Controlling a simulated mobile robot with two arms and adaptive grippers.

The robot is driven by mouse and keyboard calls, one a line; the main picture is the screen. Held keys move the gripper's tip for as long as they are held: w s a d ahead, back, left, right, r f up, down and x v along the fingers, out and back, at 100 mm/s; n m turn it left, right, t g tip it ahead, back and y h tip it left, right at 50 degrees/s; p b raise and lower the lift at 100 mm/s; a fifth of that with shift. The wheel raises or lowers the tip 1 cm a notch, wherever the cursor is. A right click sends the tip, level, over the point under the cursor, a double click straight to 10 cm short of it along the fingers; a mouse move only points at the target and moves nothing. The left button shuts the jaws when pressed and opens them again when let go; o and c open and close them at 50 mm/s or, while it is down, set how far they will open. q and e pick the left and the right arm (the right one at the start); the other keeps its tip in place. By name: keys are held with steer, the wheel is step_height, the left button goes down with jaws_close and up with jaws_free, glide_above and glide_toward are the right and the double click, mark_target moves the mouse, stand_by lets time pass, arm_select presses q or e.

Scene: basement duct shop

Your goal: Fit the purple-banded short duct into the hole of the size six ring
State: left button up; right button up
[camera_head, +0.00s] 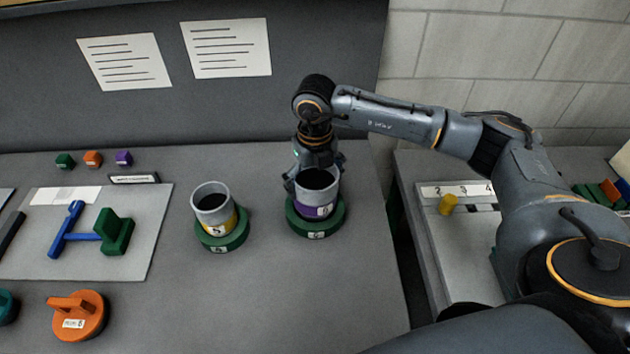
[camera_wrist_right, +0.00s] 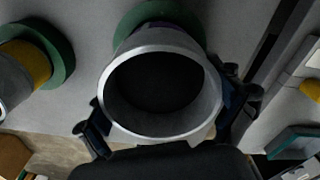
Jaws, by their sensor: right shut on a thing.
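The purple-banded short duct (camera_head: 317,211) is a grey open cylinder, roughly upright, with its lower end at the green size six ring (camera_head: 335,227). The ring lies flat on the bench around the duct's base. The duct's bottom edge is hidden, so I cannot tell how deep it sits in the hole. My right gripper (camera_head: 315,176) is shut on the duct, with a finger on each side of its upper wall. In the right wrist view the duct's open mouth (camera_wrist_right: 160,135) fills the middle, and part of the green ring (camera_wrist_right: 130,18) shows behind it. My left gripper is not in view.
A yellow-banded duct (camera_head: 211,208) stands in another green ring (camera_head: 236,240) to the left. Further left are a grey board (camera_head: 150,215) with blue and green pieces and an orange lidded piece (camera_head: 92,322). Bare bench lies in front of the ring. A numbered side table (camera_head: 450,260) stands at right.

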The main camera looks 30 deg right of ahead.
mark_target(315, 184)
steer(key=shift+f+b, duration=0.55)
steer(key=shift+f, duration=0.1)
steer(key=shift+f, duration=0.15)
steer(key=o, duration=1)
steer(key=shift+o, duration=0.2)
step_height(315, 184, up, 12)
